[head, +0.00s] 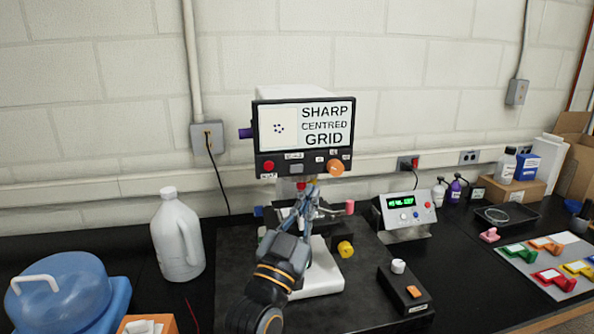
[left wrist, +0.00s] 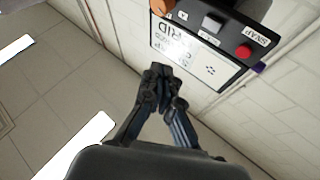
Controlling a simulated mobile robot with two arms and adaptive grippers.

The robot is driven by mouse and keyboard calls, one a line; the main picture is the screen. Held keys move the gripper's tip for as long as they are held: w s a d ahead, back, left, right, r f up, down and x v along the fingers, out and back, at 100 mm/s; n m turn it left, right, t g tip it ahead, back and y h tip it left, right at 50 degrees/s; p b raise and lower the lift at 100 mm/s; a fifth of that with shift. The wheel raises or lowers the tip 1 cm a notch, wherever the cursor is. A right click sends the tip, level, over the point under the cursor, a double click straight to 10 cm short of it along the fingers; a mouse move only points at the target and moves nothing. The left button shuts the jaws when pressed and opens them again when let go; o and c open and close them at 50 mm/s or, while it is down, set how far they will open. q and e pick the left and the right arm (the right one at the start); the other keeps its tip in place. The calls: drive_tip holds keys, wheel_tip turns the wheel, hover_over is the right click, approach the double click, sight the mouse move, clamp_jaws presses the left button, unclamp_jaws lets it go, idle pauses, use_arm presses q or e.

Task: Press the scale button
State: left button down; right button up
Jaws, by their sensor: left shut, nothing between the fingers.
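A microscope screen unit (head: 303,135) reads "SHARP CENTRED GRID" and has a row of controls under it. These are a red button (head: 268,166) marked SNAP, a grey square button (head: 296,169) and an orange knob (head: 335,168). The small labels are too blurred for me to tell which one says scale. My left gripper (head: 311,186) is shut and empty, its fingers pointing up just below the control row, apart from it as far as I can see. In the left wrist view, the grey button (left wrist: 212,22) and red button (left wrist: 244,51) lie beyond the fingertips (left wrist: 165,82).
A microscope stands behind my left arm, partly hidden. A control box (head: 405,214) with a green display is to the right. A black box (head: 405,290) with an orange button sits in front. A white jug (head: 177,235) and a blue container (head: 60,295) are at left.

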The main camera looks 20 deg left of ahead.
sight(297, 169)
use_arm(q)
drive_tip(key=w+a+b, duration=0.1)
drive_tip(key=w+a, duration=0.3)
drive_tip(key=w, duration=0.3)
drive_tip(key=shift+w+a+b, duration=0.15)
drive_tip(key=shift+a+b, duration=0.1)
drive_tip(key=shift+b, duration=0.1)
drive_tip(key=shift+w+a, duration=0.1)
drive_tip(key=shift+w, duration=0.05)
idle(1.1)
drive_tip(key=shift+w+a, duration=0.15)
drive_tip(key=shift+w, duration=0.05)
drive_tip(key=shift+w+a, duration=0.2)
drive_tip(key=shift+w, duration=0.15)
idle(0.8)
drive_tip(key=shift+s+d, duration=0.1)
drive_tip(key=shift+s+d+p, duration=0.35)
drive_tip(key=shift+s, duration=0.3)
